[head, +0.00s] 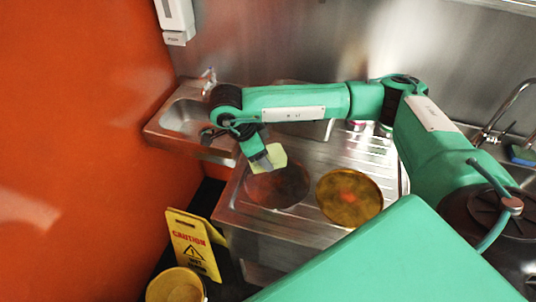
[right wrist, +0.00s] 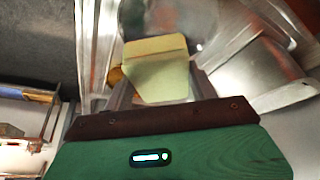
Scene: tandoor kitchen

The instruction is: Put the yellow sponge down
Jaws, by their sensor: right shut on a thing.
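The pale yellow sponge (head: 272,157) is held by my right gripper (head: 263,161) above the left part of the metal drainboard, near a dark reddish-brown round dish. In the right wrist view the sponge (right wrist: 158,72) sits between the two fingers of my right gripper (right wrist: 158,92), which is shut on it. The sponge appears raised over the dish's far edge; the exact gap below it cannot be told. My left gripper is not in view.
The brown dish (head: 278,188) and a golden round dish (head: 349,199) lie on the steel drainboard (head: 315,158). A small hand basin (head: 184,116) is at the left wall. A yellow caution sign (head: 192,244) and yellow bucket (head: 176,287) stand below. A tap (head: 499,122) is at right.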

